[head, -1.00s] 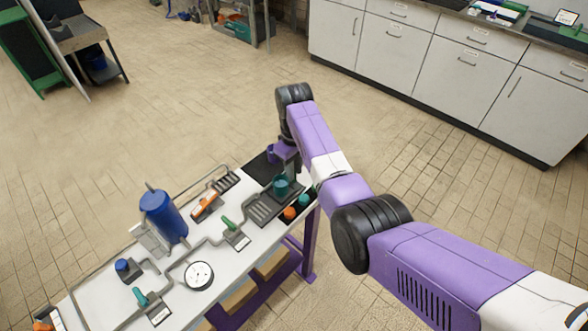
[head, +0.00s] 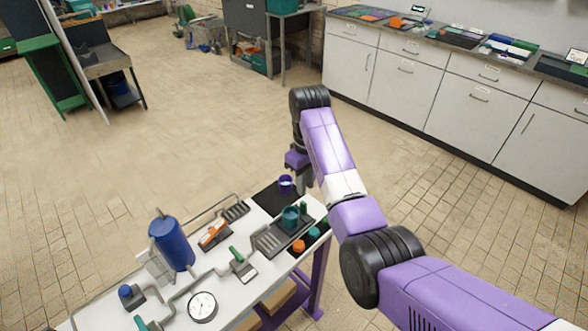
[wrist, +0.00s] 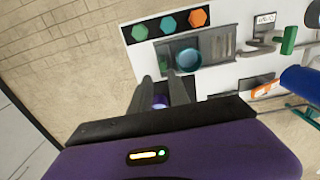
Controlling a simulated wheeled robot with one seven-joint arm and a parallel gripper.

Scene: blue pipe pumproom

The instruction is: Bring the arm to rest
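My gripper (head: 304,188) is at the end of my purple and white arm, above the far right end of the white table (head: 240,295). In the wrist view its two fingers (wrist: 160,82) are apart, with nothing held between them. A small purple cup (head: 285,183) stands on a black mat (head: 268,198), just left of the fingers in the head view. In the wrist view the cup (wrist: 160,101) shows partly through the gap between the fingers. My arm is stretched forward over the table.
Orange, teal and green pieces lie near the table's right edge. A blue tank (head: 171,244), pipes, valves and a gauge (head: 202,307) cover the table. White cabinets (head: 400,85) stand behind. The floor between is clear.

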